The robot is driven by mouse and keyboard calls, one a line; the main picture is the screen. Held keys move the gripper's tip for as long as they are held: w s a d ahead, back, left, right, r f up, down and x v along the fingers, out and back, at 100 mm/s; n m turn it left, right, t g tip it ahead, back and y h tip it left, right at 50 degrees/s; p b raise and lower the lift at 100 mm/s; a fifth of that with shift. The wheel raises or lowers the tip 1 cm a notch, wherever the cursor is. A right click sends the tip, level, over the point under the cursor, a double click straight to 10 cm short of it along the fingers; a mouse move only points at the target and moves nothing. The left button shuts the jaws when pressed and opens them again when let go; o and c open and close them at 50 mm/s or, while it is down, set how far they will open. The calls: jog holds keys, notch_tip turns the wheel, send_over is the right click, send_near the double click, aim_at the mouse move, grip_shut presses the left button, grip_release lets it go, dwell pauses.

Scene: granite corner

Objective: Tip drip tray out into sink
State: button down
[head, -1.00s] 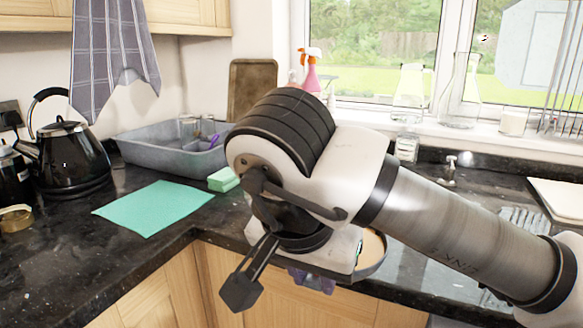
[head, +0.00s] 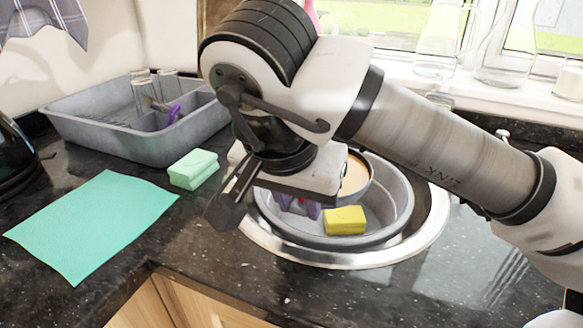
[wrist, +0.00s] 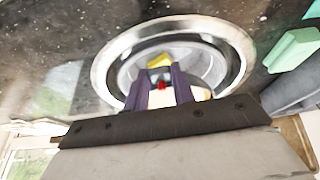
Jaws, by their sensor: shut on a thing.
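The round metal sink (head: 425,236) is set in the dark counter, with a grey basin (head: 398,222) inside it. My gripper (head: 300,207), with purple fingers, is over the sink's left part, pointing down. It is shut on what looks like the drip tray (head: 366,188), a round, dark-rimmed vessel with a tan inside, mostly hidden behind my wrist. In the wrist view my fingers (wrist: 160,88) have a small red part between them, and a pale piece of the tray (wrist: 201,94) shows beside them. I cannot tell how far it is tilted. The sink also shows there (wrist: 240,50).
A yellow sponge (head: 345,220) lies in the basin. A green sponge block (head: 193,169), a teal cloth (head: 92,222) and a grey tub (head: 130,145) holding glasses are to the left. Glass flasks (head: 437,40) stand on the windowsill. The counter front is clear.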

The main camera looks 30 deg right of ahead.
jog(key=shift+w+d, duration=0.2)
jog(key=shift+w, duration=0.25)
jog(key=shift+f, duration=0.25)
jog(key=r+g+y+p, duration=0.1)
jog(key=p, duration=0.2)
jog(key=shift+d+r+y, duration=0.1)
jog(key=shift+r+y, duration=0.2)
jog(key=shift+r, duration=0.1)
jog(key=shift+w, duration=0.1)
jog(key=shift+w+d+r+g+y+p, duration=0.1)
jog(key=shift+r+g+y+p, duration=0.3)
jog(key=shift+r+p, duration=0.4)
jog(key=shift+w+d+r+g+y+p, duration=0.1)
jog(key=shift+r+g+y+p, duration=0.3)
jog(key=shift+p, duration=0.6)
jog(key=shift+w+d+r+g+y+p, duration=0.2)
jog(key=shift+r+p, duration=0.25)
jog(key=shift+p, duration=0.35)
jog(key=shift+w+d+r+g+y+p, duration=0.1)
jog(key=shift+d+r+g+y+p, duration=0.1)
jog(key=shift+r+p, duration=0.45)
jog(key=shift+w+d+r+g+y+p, duration=0.1)
jog(key=shift+r+g+p, duration=0.15)
jog(key=shift+p, duration=0.7)
dwell(0.5)
